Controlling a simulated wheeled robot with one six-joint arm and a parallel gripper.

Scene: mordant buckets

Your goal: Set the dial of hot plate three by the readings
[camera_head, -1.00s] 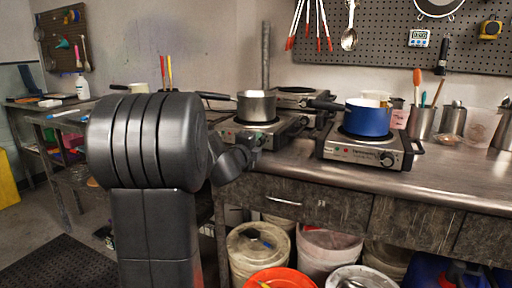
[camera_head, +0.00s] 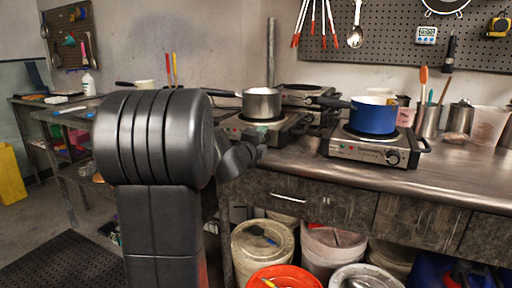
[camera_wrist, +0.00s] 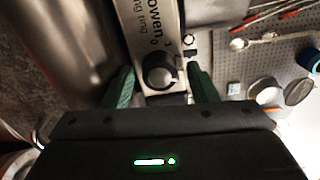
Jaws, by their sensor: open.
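In the wrist view, a dark round dial (camera_wrist: 160,73) sits on a pale hot plate panel (camera_wrist: 158,25) with printed lettering and scale marks near it. My gripper (camera_wrist: 160,82) is open, with one green finger on each side of the dial; I cannot tell whether they touch it. The dial's setting is not clear. In the head view, my gripper (camera_head: 258,146) is at the front of the left hot plate (camera_head: 239,127), which bears a steel pot (camera_head: 262,103). The right hot plate (camera_head: 362,151) bears a blue pot (camera_head: 374,118). Another hot plate (camera_head: 306,87) stands behind. No plate numbers are readable.
A small blue-and-white display (camera_head: 426,35) hangs on the pegboard (camera_head: 395,50); its digits are too small to read. Utensil cups stand at the right of the metal counter (camera_head: 460,181). Several buckets, one orange (camera_head: 284,278), stand below. The counter's front right is clear.

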